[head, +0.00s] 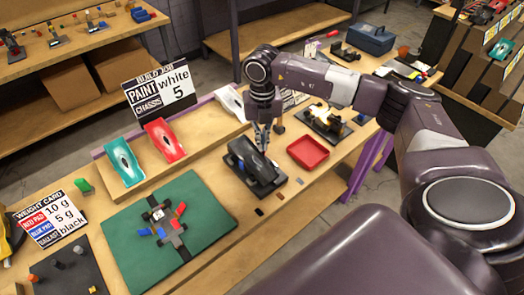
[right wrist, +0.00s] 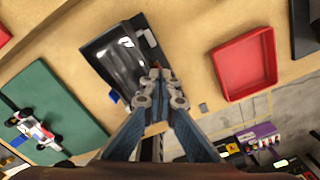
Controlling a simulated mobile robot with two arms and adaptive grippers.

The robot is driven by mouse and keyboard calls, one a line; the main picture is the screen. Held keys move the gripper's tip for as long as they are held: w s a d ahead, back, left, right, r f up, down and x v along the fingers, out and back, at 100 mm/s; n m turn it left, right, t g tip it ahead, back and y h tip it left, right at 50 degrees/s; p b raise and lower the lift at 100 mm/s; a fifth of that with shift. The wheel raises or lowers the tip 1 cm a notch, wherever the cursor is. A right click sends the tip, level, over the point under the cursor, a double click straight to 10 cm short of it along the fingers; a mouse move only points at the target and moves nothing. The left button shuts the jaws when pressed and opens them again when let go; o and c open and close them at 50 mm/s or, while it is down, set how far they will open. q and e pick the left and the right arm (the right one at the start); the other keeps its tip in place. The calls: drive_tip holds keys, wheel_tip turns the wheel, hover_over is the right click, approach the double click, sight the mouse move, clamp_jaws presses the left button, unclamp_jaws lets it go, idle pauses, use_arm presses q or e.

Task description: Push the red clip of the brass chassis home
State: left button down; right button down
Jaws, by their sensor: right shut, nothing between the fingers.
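My right gripper (head: 264,148) is shut and empty. It points down over a black cradle (head: 238,176) that holds a dark glossy car body (head: 258,165). In the right wrist view its fingertips (right wrist: 160,78) are at the lower end of the dark body (right wrist: 125,62); whether they touch it I cannot tell. A small reddish spot shows by the tips, too small to identify. A blue piece (right wrist: 113,97) sits at the cradle's edge. I cannot make out a brass chassis or its red clip for sure; any under the body or behind the fingers is hidden. My left gripper is not in view.
A red tray (head: 308,152) stands right of the cradle. A green mat (head: 205,205) with a small chassis (head: 157,214) and red and blue pieces lies front left. Red (head: 165,140) and green-white (head: 124,162) bodies stand on a ledge behind. Small chips lie near the front edge.

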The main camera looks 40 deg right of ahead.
drive_tip(key=shift+w+d+f+b, duration=0.1)
drive_tip(key=shift+d+f+b, duration=0.2)
drive_tip(key=shift+d, duration=0.5)
drive_tip(key=shift+d+f+b, duration=0.2)
drive_tip(key=shift+d+b, duration=0.1)
drive_tip(key=shift+d, duration=0.45)
drive_tip(key=shift+r, duration=0.2)
drive_tip(key=shift+r+p, duration=0.35)
wheel_tip(320, 180, up, 7)
drive_tip(key=p, duration=0.5)
idle(3.1)
